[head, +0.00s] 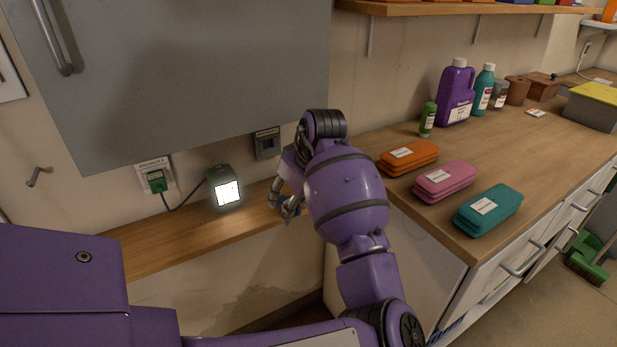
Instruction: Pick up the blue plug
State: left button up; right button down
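A purple arm, which appears to be my left one, comes in from the lower left, bends at the bottom right and reaches up to the wall. Its gripper (280,203) points down just above the narrow wooden ledge, right of the lit lamp. A small blue thing, probably the blue plug (290,209), shows at the fingers. The fingers and wrist hide most of it. I cannot tell whether the fingers are closed on it or only around it. My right gripper is not in view.
A lit cube lamp (225,187) stands on the ledge (165,233), its cord running to a green plug (156,181) in a wall socket. A dark socket (267,143) is above the gripper. Orange (408,157), pink (444,181) and teal (488,210) cases lie on the right counter.

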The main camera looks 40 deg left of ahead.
pick_arm(q)
jog(key=v, duration=1.2)
jog(key=shift+o, duration=0.6)
